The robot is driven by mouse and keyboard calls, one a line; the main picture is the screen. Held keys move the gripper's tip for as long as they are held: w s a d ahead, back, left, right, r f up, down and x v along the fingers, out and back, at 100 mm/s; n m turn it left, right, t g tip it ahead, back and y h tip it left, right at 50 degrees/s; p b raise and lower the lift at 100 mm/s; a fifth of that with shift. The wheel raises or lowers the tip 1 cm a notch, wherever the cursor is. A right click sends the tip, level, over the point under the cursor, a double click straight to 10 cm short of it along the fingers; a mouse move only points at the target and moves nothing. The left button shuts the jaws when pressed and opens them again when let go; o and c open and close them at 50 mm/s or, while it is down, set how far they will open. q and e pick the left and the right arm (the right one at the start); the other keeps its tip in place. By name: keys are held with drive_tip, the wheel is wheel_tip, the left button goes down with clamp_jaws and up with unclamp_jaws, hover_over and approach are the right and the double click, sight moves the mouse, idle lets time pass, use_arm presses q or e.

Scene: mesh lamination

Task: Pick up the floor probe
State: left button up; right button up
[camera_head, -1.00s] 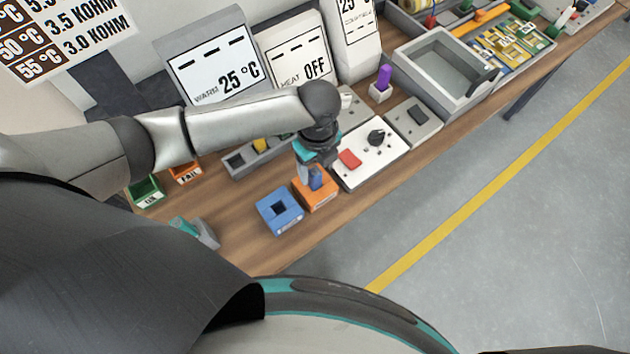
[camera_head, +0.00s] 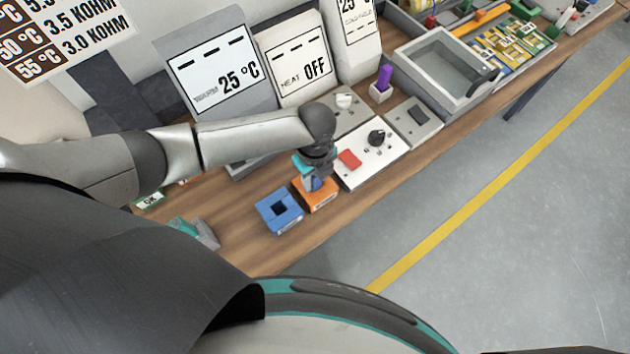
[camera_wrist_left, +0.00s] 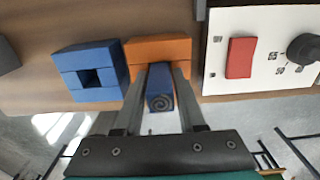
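The floor probe appears to be the blue block (camera_wrist_left: 160,88) with a spiral mark on its top, though no label names it. It stands in the orange holder (camera_head: 322,199), also seen in the left wrist view (camera_wrist_left: 160,50). My left gripper (camera_head: 313,182) is down over the holder. In the left wrist view its two fingers (camera_wrist_left: 161,95) flank the blue block closely; whether they press on it cannot be told. The block's lower part is hidden in the holder. My right gripper does not show.
A blue holder (camera_head: 272,217) with an empty square hole stands just left of the orange one. A white panel (camera_head: 365,167) with a red button and black knob is close on the right. A teal-and-grey object (camera_head: 205,235) lies further left. A purple piece (camera_head: 384,77) stands behind.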

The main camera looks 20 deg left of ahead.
use_arm(q)
clamp_jaws()
drive_tip(key=shift+r, duration=0.15)
idle(0.4)
